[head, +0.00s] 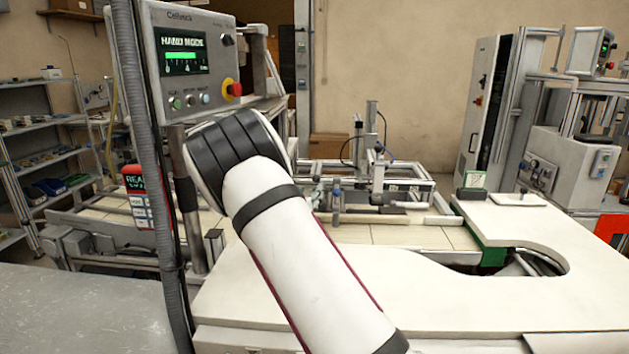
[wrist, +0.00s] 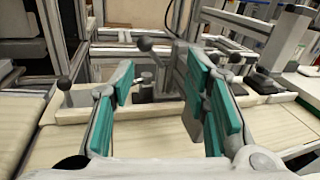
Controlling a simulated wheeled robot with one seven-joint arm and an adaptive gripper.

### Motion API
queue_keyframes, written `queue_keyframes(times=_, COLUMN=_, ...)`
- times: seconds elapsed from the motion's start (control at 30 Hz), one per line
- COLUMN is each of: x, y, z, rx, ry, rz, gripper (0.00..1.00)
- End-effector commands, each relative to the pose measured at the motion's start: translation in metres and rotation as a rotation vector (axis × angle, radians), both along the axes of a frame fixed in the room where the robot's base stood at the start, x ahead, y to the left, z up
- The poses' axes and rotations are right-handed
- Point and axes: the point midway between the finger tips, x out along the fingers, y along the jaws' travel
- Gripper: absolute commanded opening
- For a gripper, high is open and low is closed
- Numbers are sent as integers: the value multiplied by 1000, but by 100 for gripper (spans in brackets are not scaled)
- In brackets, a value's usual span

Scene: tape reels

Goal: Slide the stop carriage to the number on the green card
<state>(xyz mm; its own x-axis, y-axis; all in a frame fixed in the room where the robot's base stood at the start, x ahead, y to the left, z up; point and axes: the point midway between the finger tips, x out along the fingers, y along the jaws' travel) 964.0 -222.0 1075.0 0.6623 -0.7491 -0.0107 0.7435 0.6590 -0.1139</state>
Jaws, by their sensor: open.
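My gripper (wrist: 165,100) is open, with teal pads on both fingers and nothing between them. Beyond the fingers in the wrist view, a grey metal block with a ball-ended lever, which looks like the stop carriage (wrist: 180,72), sits at a pale rail (wrist: 75,112). It appears between the fingertips but farther off; I cannot tell whether they touch it. In the head view my arm hides most of the gripper. A small stand with a green-edged card (head: 475,179) is on the white table at the right; its number is too small to read.
The pale worktop (head: 450,290) has a curved cutout at its right. A control panel (head: 185,55) with a red stop button stands at the upper left. A white tray (head: 517,199) lies beside the card. Shelves (head: 45,150) stand at far left.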

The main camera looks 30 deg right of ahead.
Motion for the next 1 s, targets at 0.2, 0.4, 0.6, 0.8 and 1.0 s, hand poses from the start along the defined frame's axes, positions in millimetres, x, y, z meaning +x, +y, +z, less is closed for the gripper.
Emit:
queue_keyframes(times=0.2, x=19, y=5, z=-14, rx=-65, ry=51, rz=58, gripper=42)
queue_keyframes(times=0.4, x=39, y=-16, z=-14, rx=-65, ry=50, rz=56, gripper=42)
queue_keyframes(times=0.6, x=67, y=-45, z=-15, rx=-64, ry=49, rz=56, gripper=42)
queue_keyframes(times=0.8, x=92, y=-70, z=-15, rx=-64, ry=50, rz=56, gripper=42)
queue_keyframes(times=1.0, x=107, y=-85, z=-15, rx=-62, ry=50, rz=56, gripper=42)
